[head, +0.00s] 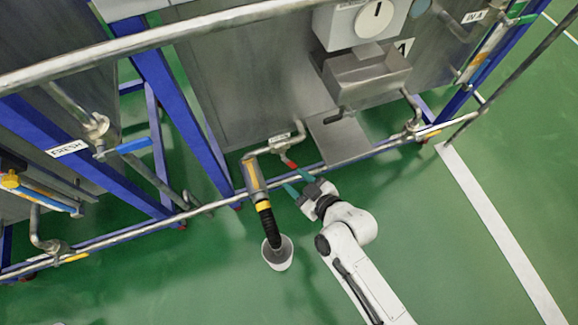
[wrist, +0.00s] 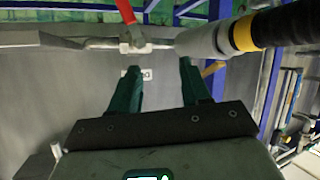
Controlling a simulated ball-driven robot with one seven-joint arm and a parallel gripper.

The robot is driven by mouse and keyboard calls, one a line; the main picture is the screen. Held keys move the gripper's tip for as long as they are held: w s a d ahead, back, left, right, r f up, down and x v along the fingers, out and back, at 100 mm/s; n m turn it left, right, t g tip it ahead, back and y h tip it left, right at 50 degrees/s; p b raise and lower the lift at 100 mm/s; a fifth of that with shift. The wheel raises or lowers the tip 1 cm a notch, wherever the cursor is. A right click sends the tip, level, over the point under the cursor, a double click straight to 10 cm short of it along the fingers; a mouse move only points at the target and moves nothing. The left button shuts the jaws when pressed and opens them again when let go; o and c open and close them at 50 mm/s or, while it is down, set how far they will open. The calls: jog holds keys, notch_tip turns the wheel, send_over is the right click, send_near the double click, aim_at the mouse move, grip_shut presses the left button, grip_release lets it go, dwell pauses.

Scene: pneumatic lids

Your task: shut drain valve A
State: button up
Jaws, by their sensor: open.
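The drain valve with a red lever (head: 289,163) sits on a thin pipe at the bottom of the grey tank. In the wrist view the red lever (wrist: 129,14) rises from the metal valve body (wrist: 137,46) toward the top edge, across the line of the pipe. My gripper (head: 300,184) is open and empty, just below the lever in the head view. In the wrist view its two green fingers (wrist: 160,70) point toward the valve, apart from the lever. A small label (wrist: 147,74) shows between the fingers, too small to read.
A black hose with a yellow band (head: 263,205) runs from the pipe into a white bucket (head: 278,258) on the green floor. A long metal rail (head: 225,200) and blue frame legs (head: 180,105) stand close by. A metal box (head: 365,75) hangs above.

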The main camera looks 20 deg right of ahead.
notch_tip(320, 180, down, 6)
jog(key=w+r+t+b, duration=0.1)
jog(key=w+t+b, duration=0.1)
jog(key=b, duration=0.2)
jog(key=m+t+h+b, duration=0.1)
jog(key=t+h+b, duration=0.3)
send_near(292, 166)
jog(key=w, duration=0.2)
jog(key=w+b, duration=0.1)
jog(key=w, duration=0.2)
jog(key=w+b, duration=0.1)
jog(key=w, duration=0.3)
jog(key=w+b, duration=0.1)
jog(key=w, duration=0.2)
jog(key=shift+w+r, duration=0.2)
jog(key=shift+r, duration=0.15)
jog(key=shift+a, duration=0.1)
grip_shut()
